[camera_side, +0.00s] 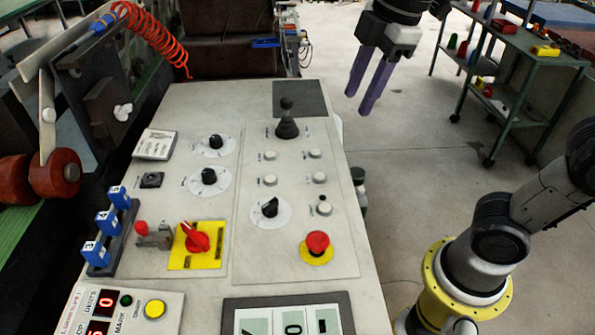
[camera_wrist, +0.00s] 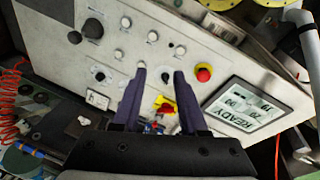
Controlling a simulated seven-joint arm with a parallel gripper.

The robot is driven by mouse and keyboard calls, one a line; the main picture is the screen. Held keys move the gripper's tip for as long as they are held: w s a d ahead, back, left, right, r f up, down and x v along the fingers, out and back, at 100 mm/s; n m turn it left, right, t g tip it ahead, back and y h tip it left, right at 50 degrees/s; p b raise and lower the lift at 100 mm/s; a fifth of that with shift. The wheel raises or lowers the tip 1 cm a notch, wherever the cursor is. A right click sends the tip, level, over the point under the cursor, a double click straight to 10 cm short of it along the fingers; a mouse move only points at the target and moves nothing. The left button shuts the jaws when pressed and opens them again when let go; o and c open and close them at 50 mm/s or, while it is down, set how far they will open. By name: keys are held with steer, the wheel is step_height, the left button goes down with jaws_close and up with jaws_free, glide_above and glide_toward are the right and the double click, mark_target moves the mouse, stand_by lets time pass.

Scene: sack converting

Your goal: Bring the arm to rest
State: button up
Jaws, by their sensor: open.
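My gripper (camera_side: 359,101) hangs in the air past the upper right edge of the control panel (camera_side: 218,125) in the side view, with its two purple fingers pointing down and apart. Nothing is between the fingers. In the wrist view my gripper (camera_wrist: 160,70) also shows open and empty, with the panel face (camera_wrist: 188,42) beyond the fingertips. The fingers appear clear of the panel and its controls. The red rotary switch (camera_side: 197,239) sits on its yellow plate, and the red mushroom button (camera_side: 317,242) is at the panel's lower right.
A black lever (camera_side: 287,122) stands upright near the panel's far end. Several knobs and white buttons cover the panel. A display (camera_wrist: 246,108) reads READY in the wrist view. A green shelf cart (camera_side: 515,50) stands at upper right. Open floor (camera_side: 425,150) lies right of the panel.

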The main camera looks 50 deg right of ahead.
steer(key=s+d+f+m+t, duration=0.2)
steer(key=s+d+f+m, duration=0.3)
steer(key=s+f+m, duration=0.4)
steer(key=shift+s+f+m+t+h, duration=0.3)
steer(key=shift+s+m, duration=0.15)
steer(key=shift+m, duration=1.45)
